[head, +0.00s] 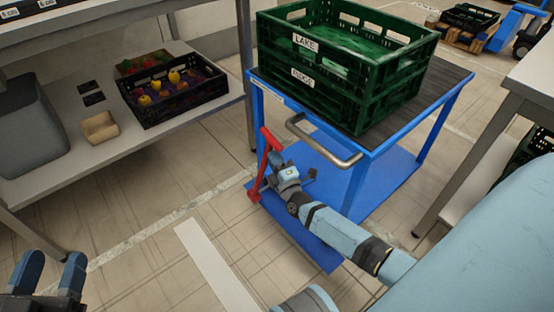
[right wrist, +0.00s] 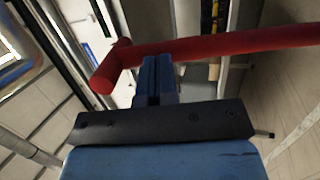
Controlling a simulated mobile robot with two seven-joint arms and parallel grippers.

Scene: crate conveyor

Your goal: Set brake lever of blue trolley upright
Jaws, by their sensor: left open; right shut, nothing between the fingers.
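The blue trolley (head: 372,172) stands at the upper middle of the head view. Its red brake lever (head: 264,172) rises from the trolley's near left corner and leans slightly, with a short crossbar at its top. My right gripper (head: 276,166) is shut and empty, right beside the lever. In the right wrist view the lever (right wrist: 220,45) runs across the picture with its crossbar at the left. The shut fingertips (right wrist: 158,65) are at its shaft near the crossbar; I cannot tell if they touch. My left gripper (head: 54,258) is open and empty at the lower left, away from the trolley.
A shelf (head: 100,160) at left holds a black crate (head: 185,108) of produce. A table (head: 535,80) stands at right.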

